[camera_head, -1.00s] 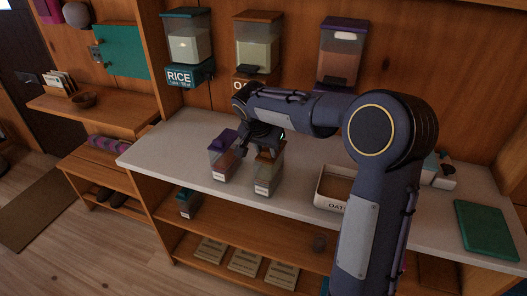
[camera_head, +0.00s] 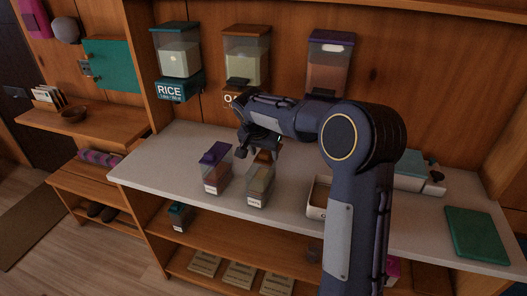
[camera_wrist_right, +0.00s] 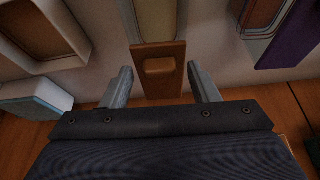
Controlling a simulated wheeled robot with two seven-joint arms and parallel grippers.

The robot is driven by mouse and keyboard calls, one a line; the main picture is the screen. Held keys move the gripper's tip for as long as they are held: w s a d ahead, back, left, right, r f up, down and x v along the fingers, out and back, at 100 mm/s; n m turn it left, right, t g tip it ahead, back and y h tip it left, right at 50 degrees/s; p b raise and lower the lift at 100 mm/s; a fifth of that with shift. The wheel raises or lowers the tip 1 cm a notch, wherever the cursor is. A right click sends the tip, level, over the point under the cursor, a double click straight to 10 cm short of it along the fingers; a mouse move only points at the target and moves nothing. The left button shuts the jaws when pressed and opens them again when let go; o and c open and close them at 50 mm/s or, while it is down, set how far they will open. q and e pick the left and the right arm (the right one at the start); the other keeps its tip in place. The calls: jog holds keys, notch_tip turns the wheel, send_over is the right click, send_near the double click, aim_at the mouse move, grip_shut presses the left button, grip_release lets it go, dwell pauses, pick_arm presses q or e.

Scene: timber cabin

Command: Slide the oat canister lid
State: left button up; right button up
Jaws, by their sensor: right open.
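The oat canister (camera_head: 260,184) is a clear box with pale contents and a white label, upright on the counter. In the head view my right gripper (camera_head: 259,147) is at the top of this canister, partly covering the lid. The fingers are open, with a gap on each side of the lid. My left gripper is not in view.
A purple-lidded canister (camera_head: 215,172) stands close to the left. An open tray (camera_head: 317,203) stands to the right, partly behind my arm. A green board (camera_head: 480,236) lies at the far right. Wall dispensers (camera_head: 180,60) hang behind. The counter's front left (camera_head: 150,167) is clear.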

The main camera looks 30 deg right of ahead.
jog(key=v, duration=0.8)
jog(key=shift+b, duration=0.3)
jog(key=shift+f, duration=0.1)
jog(key=s+a+n+t+y, duration=0.1)
jog(key=s+a+n+y, duration=0.1)
jog(key=s, duration=0.6)
jog(key=s+a+n+y, duration=0.2)
jog(key=s+n, duration=0.1)
jog(key=s, duration=0.5)
jog(key=s+a+f+n+t+y, duration=0.1)
jog(key=s+a+f+n, duration=0.1)
jog(key=s+a, duration=0.3)
jog(key=s+a+f+n+t+y, duration=0.1)
jog(key=s+a+f, duration=0.3)
jog(key=s, duration=0.6)
jog(key=shift+a+f+n+y, duration=0.4)
jog(key=shift+f+n+y, duration=0.2)
jog(key=shift+f+y, duration=0.15)
jog(key=shift+c, duration=0.4)
